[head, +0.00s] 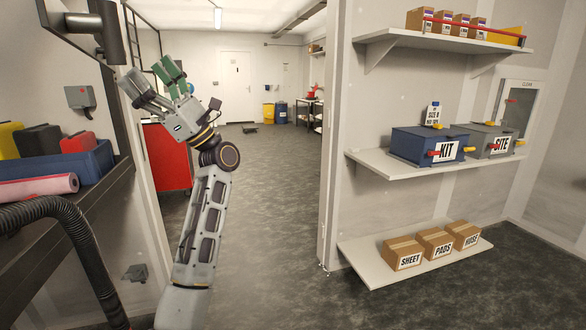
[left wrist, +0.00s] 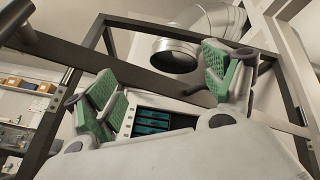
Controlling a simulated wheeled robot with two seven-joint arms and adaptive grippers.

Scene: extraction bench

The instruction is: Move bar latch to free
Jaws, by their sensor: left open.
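My left gripper (head: 165,78) is raised at the left of the head view, open and with nothing between its fingers. Its green-padded fingers also show spread apart in the left wrist view (left wrist: 164,92). I cannot tell for certain which part is the bar latch. A thin red bar (head: 470,27) runs along the front of the top right shelf, before several small boxes. The blue KIT box (head: 420,144) and grey SITE box (head: 490,140) carry small red and yellow parts on their fronts. My gripper is far from all of these. My right gripper is not in view.
A dark frame (left wrist: 90,48) and silver duct (left wrist: 172,54) lie beyond the fingers in the left wrist view. A bench (head: 105,205) with a blue bin (head: 95,165) stands left, a red cabinet (head: 168,158) behind my arm. The middle floor (head: 270,200) is clear.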

